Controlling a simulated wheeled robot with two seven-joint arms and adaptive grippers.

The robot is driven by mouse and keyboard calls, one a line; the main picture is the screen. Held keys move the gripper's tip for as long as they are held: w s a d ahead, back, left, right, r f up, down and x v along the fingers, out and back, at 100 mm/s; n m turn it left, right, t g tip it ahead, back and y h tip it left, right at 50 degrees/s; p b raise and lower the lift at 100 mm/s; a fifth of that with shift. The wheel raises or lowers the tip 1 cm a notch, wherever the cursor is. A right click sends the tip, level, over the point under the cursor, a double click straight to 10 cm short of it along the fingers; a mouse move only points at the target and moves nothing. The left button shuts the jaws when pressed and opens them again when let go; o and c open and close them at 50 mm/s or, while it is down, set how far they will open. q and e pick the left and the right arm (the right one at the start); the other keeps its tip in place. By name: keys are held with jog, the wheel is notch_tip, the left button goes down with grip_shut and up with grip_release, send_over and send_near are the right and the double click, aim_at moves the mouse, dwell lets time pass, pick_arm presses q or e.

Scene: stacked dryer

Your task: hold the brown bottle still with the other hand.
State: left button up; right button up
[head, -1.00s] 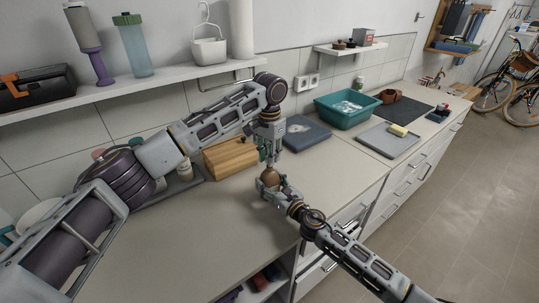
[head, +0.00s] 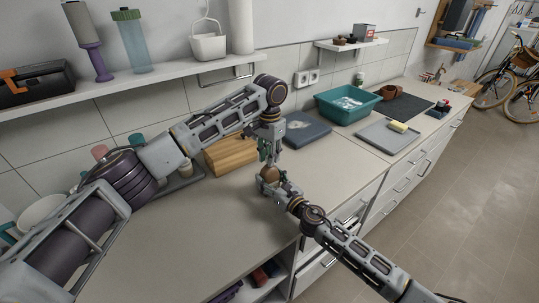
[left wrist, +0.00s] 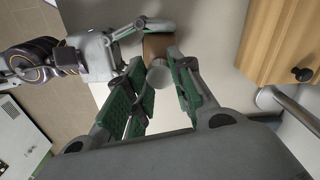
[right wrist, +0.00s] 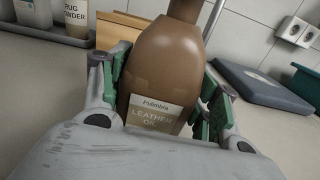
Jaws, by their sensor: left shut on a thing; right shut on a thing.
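The brown bottle (head: 270,173) stands over the counter, with its "Leather Oil" label facing my right wrist camera (right wrist: 160,75). My right gripper (right wrist: 165,110) is shut on the bottle's body, one finger on each side; it also shows in the head view (head: 271,182). My left gripper (head: 268,157) comes down from above. In the left wrist view its fingers (left wrist: 160,90) are around the pale cap (left wrist: 159,74) at the bottle's top, shut on it. The cap is out of the right wrist view. Whether the bottle's base touches the counter is hidden.
A wooden box (head: 230,155) stands behind and left of the bottle. The counter's front edge is close by; bare counter (head: 200,225) lies to the left.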

pick_arm(q)
jog(key=shift+f, duration=0.6)
dwell(0.7)
